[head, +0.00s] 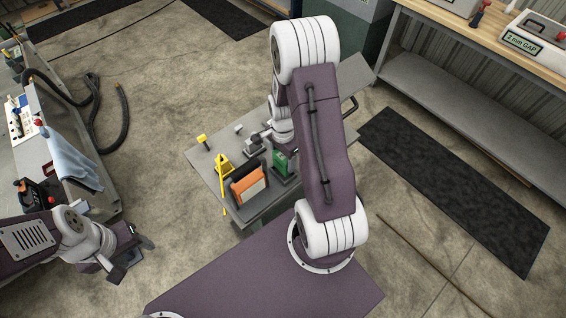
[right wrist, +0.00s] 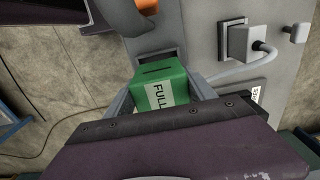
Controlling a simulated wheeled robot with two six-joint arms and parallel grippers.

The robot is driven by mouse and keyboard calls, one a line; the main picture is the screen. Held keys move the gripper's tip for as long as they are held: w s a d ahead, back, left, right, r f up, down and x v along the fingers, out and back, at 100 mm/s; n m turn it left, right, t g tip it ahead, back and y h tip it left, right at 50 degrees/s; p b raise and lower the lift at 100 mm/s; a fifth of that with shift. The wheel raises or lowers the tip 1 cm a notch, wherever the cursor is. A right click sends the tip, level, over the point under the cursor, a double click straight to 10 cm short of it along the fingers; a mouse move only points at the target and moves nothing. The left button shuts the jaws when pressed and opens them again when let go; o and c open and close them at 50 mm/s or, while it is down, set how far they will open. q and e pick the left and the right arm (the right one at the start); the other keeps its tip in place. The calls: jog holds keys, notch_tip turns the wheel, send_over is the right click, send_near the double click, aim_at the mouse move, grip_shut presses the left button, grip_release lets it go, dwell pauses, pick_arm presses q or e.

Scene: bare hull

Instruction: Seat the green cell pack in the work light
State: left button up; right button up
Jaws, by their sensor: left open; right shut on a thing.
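The green cell pack (right wrist: 160,88), with a white FULL label and a dark slot on top, sits between the fingers of my right gripper (right wrist: 163,92) in the right wrist view. The gripper is shut on it. The pack also shows in the head view (head: 281,163), beside my right arm; whether it touches what is beneath it I cannot tell. An orange unit with a pale front panel (head: 248,186), probably the work light, stands left of the pack on the grey cart. My left gripper (head: 131,262) is open and empty, away from the cart at lower left.
The grey cart top (head: 207,167) also holds a yellow stand (head: 223,166) and a grey plug box with a cable (right wrist: 240,42). A dark opening (right wrist: 156,56) lies beyond the pack. A bench with a blue cloth (head: 72,160) is at left, a shelved workbench (head: 450,100) at right.

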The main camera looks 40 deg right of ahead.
aim_at(283, 167)
notch_tip(283, 167, down, 3)
jog(key=shift+s+a+p, duration=0.1)
jog(key=shift+s+p, duration=0.05)
jog(key=shift+p, duration=0.3)
grip_shut()
jog(key=shift+s+a+f, duration=0.1)
jog(key=shift+a+f, duration=0.1)
jog(key=shift+f, duration=0.3)
jog(key=o, duration=1.7)
grip_release()
jog(key=shift+o, duration=0.6)
jog(key=shift+d+f, duration=0.15)
jog(key=shift+d, duration=0.1)
jog(key=shift+w+d, duration=0.1)
jog(key=shift+w, duration=0.15)
jog(key=shift+r, duration=0.3)
notch_tip(283, 167, up, 12)
jog(key=shift+f+b, duration=0.1)
jog(key=shift+b, duration=0.65)
